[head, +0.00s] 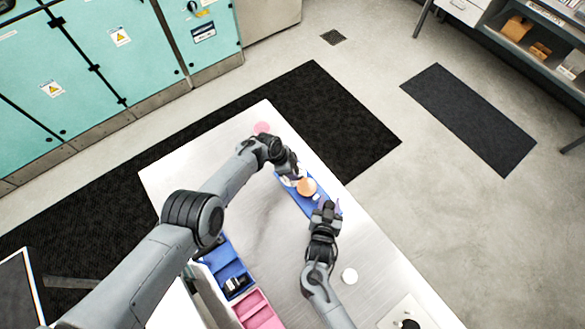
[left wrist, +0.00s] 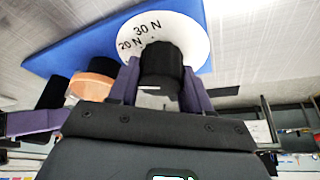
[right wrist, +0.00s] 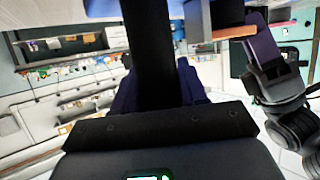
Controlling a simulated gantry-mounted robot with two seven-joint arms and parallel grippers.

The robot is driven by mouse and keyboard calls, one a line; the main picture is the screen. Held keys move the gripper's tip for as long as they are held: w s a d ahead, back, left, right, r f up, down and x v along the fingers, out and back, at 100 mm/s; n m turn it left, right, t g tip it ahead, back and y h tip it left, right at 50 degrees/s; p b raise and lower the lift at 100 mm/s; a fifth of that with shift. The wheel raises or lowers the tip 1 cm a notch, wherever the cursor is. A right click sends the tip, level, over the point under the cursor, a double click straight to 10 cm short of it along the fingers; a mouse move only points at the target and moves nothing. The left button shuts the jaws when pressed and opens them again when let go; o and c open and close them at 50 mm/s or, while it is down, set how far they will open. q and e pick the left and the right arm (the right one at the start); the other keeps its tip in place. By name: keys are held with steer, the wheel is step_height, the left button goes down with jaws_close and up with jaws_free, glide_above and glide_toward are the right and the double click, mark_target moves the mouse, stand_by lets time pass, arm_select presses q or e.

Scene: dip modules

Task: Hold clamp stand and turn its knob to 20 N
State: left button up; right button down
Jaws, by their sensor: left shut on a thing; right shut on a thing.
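The clamp stand has a blue base (head: 309,206) lying on the table, with an orange round part (head: 306,187) in its middle. In the left wrist view, a white dial (left wrist: 192,32) reads "30 N" and "20 N" around a black knob (left wrist: 161,62). My left gripper (head: 292,174) is shut on the knob, one purple finger on each side. In the right wrist view, my right gripper (right wrist: 155,92) is shut on a black upright post (right wrist: 149,45) at the stand's nearer end. The dial's pointer mark is not clear.
Blue bins (head: 222,262) and pink bins (head: 256,306) stand at the table's left edge. A pink disc (head: 262,128) lies at the far end, a white disc (head: 349,275) nearer right. A white plate (head: 402,312) is at the near corner. The table's middle (head: 270,225) is clear.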

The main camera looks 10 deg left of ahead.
arm_select(q)
steer(key=shift+a, duration=0.2)
steer(key=o, duration=0.9)
steer(key=shift+o, duration=0.8)
steer(key=shift+d, duration=0.1)
steer(key=shift+r, duration=0.1)
